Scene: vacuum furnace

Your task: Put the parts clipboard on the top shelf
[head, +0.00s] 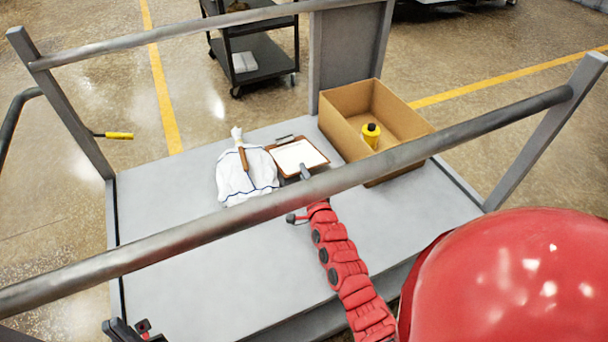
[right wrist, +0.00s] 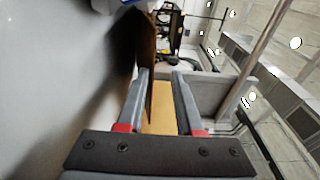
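The parts clipboard (head: 297,156), a brown board with white paper and a dark clip, lies on the grey deck between a white cloth bundle and a cardboard box. My right gripper (head: 304,173) is at its near edge, partly hidden by the front rail. In the right wrist view the fingers of this gripper (right wrist: 160,72) are apart, and the clipboard's brown edge (right wrist: 149,45) shows between them, nearer the left finger. I see no grip on it. My left gripper (head: 132,330) is at the bottom edge, mostly cut off. A dark cart (head: 262,55) with an upper and a lower shelf stands behind.
The front rail (head: 430,148) crosses above my right arm. The white bundle (head: 245,178) with a brown handle lies left of the clipboard. The open cardboard box (head: 345,107) holds a yellow-and-black item (head: 371,135). The deck's left front is clear.

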